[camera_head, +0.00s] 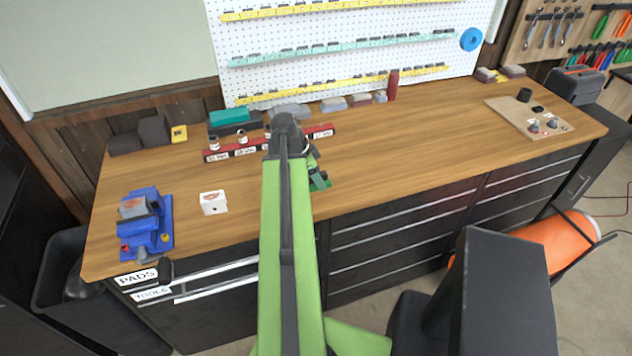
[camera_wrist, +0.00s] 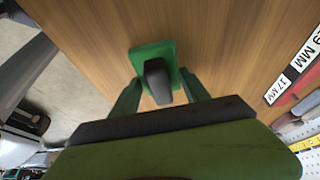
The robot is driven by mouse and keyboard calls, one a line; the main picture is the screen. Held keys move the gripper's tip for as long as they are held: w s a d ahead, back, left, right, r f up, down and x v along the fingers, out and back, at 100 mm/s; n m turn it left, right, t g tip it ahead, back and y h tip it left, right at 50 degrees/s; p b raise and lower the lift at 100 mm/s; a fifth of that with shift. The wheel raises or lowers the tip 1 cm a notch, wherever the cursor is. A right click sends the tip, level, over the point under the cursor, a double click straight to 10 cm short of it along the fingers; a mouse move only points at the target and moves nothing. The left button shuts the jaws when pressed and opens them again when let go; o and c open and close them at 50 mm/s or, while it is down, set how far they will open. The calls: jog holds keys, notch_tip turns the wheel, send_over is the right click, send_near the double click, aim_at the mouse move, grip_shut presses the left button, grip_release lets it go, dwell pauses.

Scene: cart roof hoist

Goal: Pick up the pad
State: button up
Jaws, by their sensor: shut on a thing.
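The pad appears as a green plate (camera_wrist: 150,50) with a raised dark grey block (camera_wrist: 157,80) on it in the wrist view. My gripper (camera_wrist: 160,92) has one green finger on each side of the grey block and is shut on it. The wooden worktop lies behind the pad; I cannot tell whether the pad touches it. In the head view my arm hides most of the gripper, and a small green and dark part (camera_head: 319,180) shows just right of the arm, over the bench.
A red labelled rail (camera_head: 218,155) lies behind the gripper. A pegboard (camera_head: 340,50) rises at the back.

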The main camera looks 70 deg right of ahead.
jog(key=shift+r, duration=0.1)
notch_tip(320, 180, up, 10)
jog(key=p, duration=1)
